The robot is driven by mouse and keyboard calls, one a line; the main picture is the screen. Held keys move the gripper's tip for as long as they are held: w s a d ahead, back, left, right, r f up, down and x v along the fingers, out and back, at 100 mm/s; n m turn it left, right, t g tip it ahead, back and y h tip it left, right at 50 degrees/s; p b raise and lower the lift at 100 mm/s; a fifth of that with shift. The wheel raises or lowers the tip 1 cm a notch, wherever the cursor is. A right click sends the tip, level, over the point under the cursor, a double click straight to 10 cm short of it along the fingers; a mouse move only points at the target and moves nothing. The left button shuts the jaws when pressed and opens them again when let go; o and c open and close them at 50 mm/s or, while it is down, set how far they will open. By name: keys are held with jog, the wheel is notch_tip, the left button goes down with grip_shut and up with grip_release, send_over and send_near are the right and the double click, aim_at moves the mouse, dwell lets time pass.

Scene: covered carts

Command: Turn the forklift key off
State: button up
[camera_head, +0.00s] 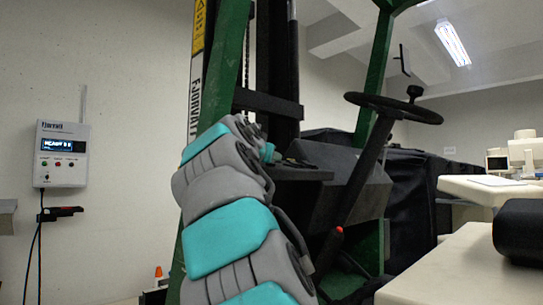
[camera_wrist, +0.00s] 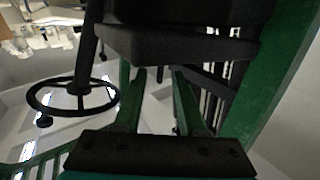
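The forklift has a green frame (camera_head: 373,75), a black steering wheel (camera_head: 395,107) and a dark dashboard (camera_head: 345,180) in the head view. My grey and teal arm reaches up to the left side of the dashboard and hides part of it. My gripper (camera_wrist: 158,76) shows in the wrist view with two fingers apart and nothing seen between them. The dark underside or edge of the dashboard (camera_wrist: 175,46) lies just beyond the fingertips. The wrist view is turned over, with the steering wheel (camera_wrist: 72,97) at left. I cannot make out the key in either view.
A wall box (camera_head: 61,155) with a lit display hangs at left. A red-tipped lever (camera_head: 339,230) stands below the dashboard. A pale counter (camera_head: 465,270) with a black roll (camera_head: 518,230) is at front right. A green post (camera_wrist: 285,80) stands close to the gripper's right in the wrist view.

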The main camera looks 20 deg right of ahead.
jog(key=shift+x, duration=1.6)
grip_shut()
